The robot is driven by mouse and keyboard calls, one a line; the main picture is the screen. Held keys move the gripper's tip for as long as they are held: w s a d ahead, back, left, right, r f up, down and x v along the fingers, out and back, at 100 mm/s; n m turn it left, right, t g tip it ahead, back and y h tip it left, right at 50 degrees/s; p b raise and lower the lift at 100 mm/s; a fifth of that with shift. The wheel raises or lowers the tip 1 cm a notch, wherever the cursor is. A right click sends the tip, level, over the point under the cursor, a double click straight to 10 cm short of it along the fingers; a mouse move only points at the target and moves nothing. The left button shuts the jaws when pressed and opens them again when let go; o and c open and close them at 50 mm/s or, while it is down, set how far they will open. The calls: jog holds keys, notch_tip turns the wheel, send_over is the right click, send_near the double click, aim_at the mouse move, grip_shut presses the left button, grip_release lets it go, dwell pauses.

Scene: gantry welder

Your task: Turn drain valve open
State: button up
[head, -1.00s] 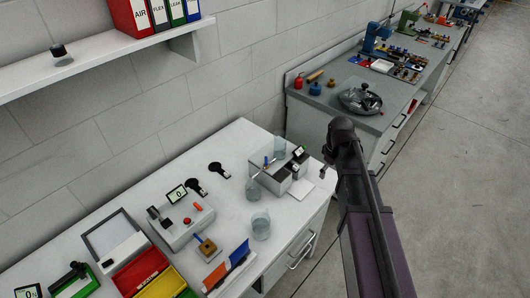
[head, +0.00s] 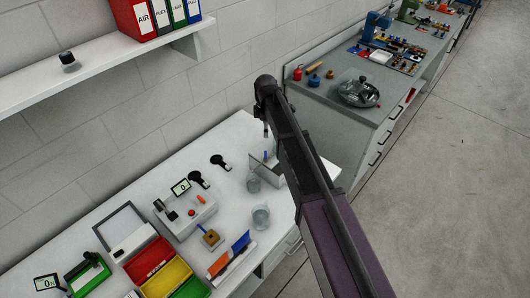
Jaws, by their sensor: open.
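I cannot make out a part that is clearly the drain valve. A small grey-white apparatus (head: 263,172) stands at the far right end of the near white bench, with a small blue part (head: 265,155) on it. My arm covers its right side. A glass beaker (head: 254,184) stands at its left and another beaker (head: 261,216) in front of it. My gripper (head: 266,130) hangs at the tip of my dark arm, above and behind the apparatus in the picture. It is small and partly hidden, appears open, and holds nothing that I can see.
A box with a display (head: 186,213), black holders (head: 219,161), coloured bins (head: 165,277) and a brush-like block (head: 211,238) are on the white bench (head: 150,185). A wall shelf (head: 100,68) hangs at upper left. A grey bench (head: 330,115) stands beyond my arm.

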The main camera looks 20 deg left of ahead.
aim_at(266, 154)
jog(key=shift+f, duration=0.25)
notch_tip(266, 154, down, 13)
jog(key=b, duration=1.3)
jog(key=shift+f+b, duration=0.2)
jog(key=shift+b, duration=0.2)
jog(key=c, duration=1.2)
